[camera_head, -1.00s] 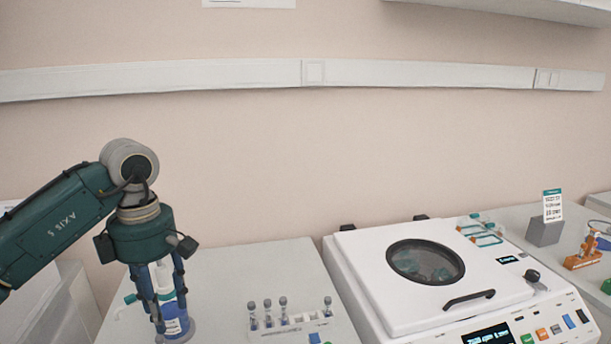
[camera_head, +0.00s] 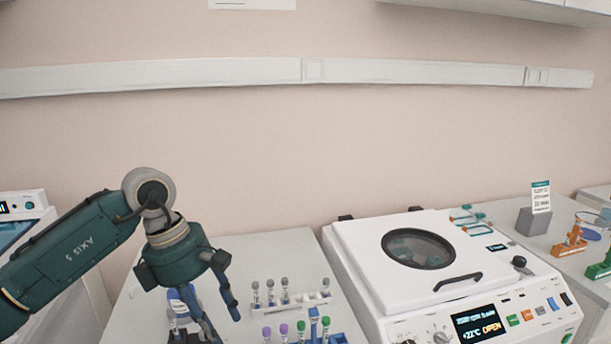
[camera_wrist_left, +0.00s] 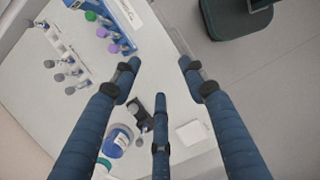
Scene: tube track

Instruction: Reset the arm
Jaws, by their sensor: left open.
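My left arm comes in from the left in the head view. Its gripper (camera_head: 215,316) has dark green housing and blue fingers, and it hangs tilted over the near left of the bench. In the left wrist view the three fingers (camera_wrist_left: 160,82) are spread apart with nothing between them. In the head view the bottle is partly hidden behind the gripper. My right gripper is not in view.
A white rack with grey-capped tubes (camera_head: 312,299) and a blue rack with purple- and green-capped tubes (camera_head: 337,338) stand right of the gripper. A closed-lid white centrifuge (camera_head: 355,262) stands further right; its display reads OPEN. A small dark object (camera_wrist_left: 140,108) lies near the bottle.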

